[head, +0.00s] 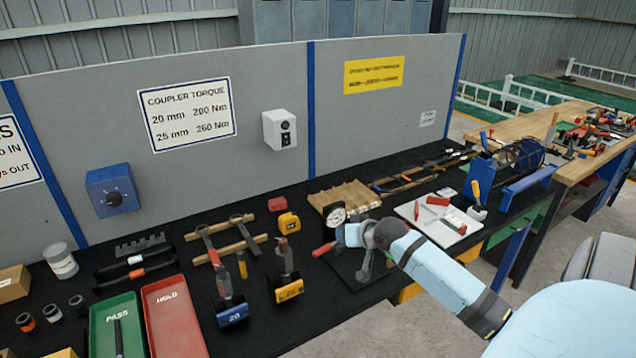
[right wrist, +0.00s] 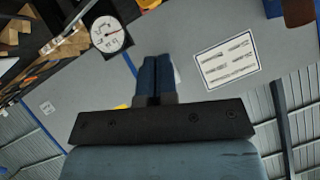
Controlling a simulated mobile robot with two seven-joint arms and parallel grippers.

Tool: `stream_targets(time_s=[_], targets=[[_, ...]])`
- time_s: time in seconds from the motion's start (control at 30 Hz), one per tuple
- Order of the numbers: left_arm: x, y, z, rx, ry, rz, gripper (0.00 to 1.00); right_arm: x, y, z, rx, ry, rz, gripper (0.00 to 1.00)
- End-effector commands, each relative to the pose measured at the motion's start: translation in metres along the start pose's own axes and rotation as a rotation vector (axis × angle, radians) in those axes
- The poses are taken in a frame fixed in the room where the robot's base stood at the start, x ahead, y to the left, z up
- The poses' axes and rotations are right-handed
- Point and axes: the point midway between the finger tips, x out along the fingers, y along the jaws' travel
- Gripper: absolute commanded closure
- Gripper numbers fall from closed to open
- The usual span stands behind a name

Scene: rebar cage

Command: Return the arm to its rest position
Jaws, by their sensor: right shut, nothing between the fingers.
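My right arm (head: 440,275) reaches in from the lower right of the head view, over the front part of the bench. My right gripper (head: 345,236) is above the black bench top (head: 270,335), in front of the dial gauge (head: 335,214). In the right wrist view, the two blue fingers of the right gripper (right wrist: 156,78) are together with nothing between them. The dial gauge (right wrist: 110,35) also shows there, up and left of the fingers. My left gripper is in neither view.
Close around the right gripper are a red-handled tool (head: 324,249), a wooden rack (head: 345,196) and a white tray (head: 438,221). Two couplers-and-wrench tools, a green tray (head: 102,330) and a red tray (head: 176,325) lie further left. A grey panel (head: 260,80) stands behind the bench.

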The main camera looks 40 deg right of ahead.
Motion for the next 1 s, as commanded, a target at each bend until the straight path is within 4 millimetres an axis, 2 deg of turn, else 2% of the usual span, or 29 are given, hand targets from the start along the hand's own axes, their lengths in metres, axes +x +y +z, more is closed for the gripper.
stream_targets(time_s=[0.27,0.37,0.47,0.57,0.6,0.7,0.8,0.9,1.0], targets=[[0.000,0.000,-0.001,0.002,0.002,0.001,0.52,-0.002,-0.001,0.002,-0.001,-0.002,0.000,1.00],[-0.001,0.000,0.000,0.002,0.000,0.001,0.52,0.001,-0.006,0.021,-0.022,-0.014,-0.002,1.00],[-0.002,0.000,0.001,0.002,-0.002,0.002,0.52,0.005,-0.020,0.069,-0.076,-0.040,-0.013,1.00],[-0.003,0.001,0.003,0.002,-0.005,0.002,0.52,0.003,-0.045,0.136,-0.162,-0.072,-0.035,1.00],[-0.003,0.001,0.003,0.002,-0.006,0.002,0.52,-0.001,-0.058,0.165,-0.199,-0.082,-0.048,1.00],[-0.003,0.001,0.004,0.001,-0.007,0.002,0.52,-0.015,-0.093,0.231,-0.293,-0.099,-0.089,1.00],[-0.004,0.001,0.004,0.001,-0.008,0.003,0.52,-0.036,-0.132,0.289,-0.377,-0.105,-0.137,1.00],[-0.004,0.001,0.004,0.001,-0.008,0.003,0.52,-0.058,-0.167,0.330,-0.443,-0.098,-0.181,1.00],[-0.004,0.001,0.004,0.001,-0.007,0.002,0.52,-0.075,-0.194,0.355,-0.488,-0.086,-0.214,1.00]])
